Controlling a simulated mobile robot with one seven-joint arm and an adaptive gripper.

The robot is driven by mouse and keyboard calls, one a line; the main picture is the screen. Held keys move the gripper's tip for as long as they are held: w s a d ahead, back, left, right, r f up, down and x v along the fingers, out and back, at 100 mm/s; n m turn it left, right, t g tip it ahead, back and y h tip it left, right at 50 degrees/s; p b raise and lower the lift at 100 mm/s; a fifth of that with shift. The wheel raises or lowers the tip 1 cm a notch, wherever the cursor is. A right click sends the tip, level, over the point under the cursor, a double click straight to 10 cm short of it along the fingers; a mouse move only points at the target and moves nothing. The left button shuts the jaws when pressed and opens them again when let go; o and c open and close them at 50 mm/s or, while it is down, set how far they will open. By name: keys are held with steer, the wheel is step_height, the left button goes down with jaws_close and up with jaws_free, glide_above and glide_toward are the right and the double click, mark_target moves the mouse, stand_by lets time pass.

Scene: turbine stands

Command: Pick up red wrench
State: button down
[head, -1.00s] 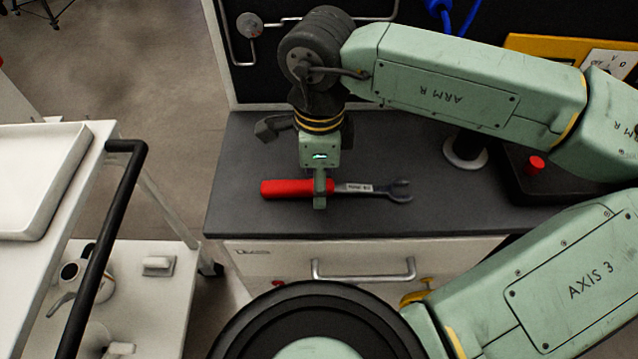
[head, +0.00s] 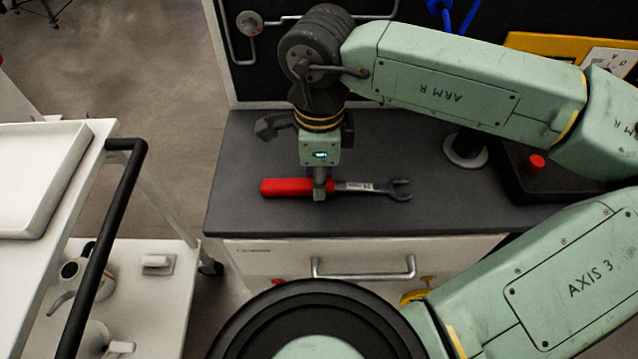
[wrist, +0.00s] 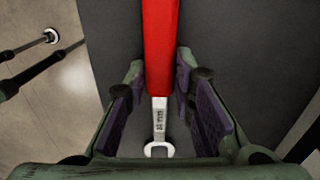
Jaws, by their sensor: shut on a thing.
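The red wrench has a red handle (head: 288,187) and a grey metal shank with an open-jaw head (head: 400,189) pointing right. It lies along the dark worktop (head: 460,215) in the head view; I cannot tell whether it is lifted clear. My gripper (head: 319,192) comes down from above and is shut on the wrench where the handle meets the shank. In the wrist view the wrench's red handle (wrist: 161,50) runs between the two fingers (wrist: 165,105), with the open jaw at the bottom. The fingers hide part of the wrench in the head view.
A white cart (head: 105,215) with a black handle stands left of the bench, with a gap of floor between. A red button (head: 536,163) on a dark box and a round white-rimmed post (head: 465,150) are at the right. The worktop around the wrench is clear.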

steer(key=shift+r, duration=0.1)
stand_by(0.5)
steer(key=shift+r, duration=0.5)
step_height(320, 180, up, 2)
steer(key=shift+b, duration=0.4)
steer(key=shift+s+r, duration=0.15)
steer(key=shift+s, duration=0.5)
steer(key=s+r+b, duration=0.1)
steer(key=s+b, duration=0.5)
steer(key=s, duration=0.8)
steer(key=shift+s+r, duration=0.3)
steer(key=shift+s, duration=0.1)
steer(key=shift+d, duration=0.1)
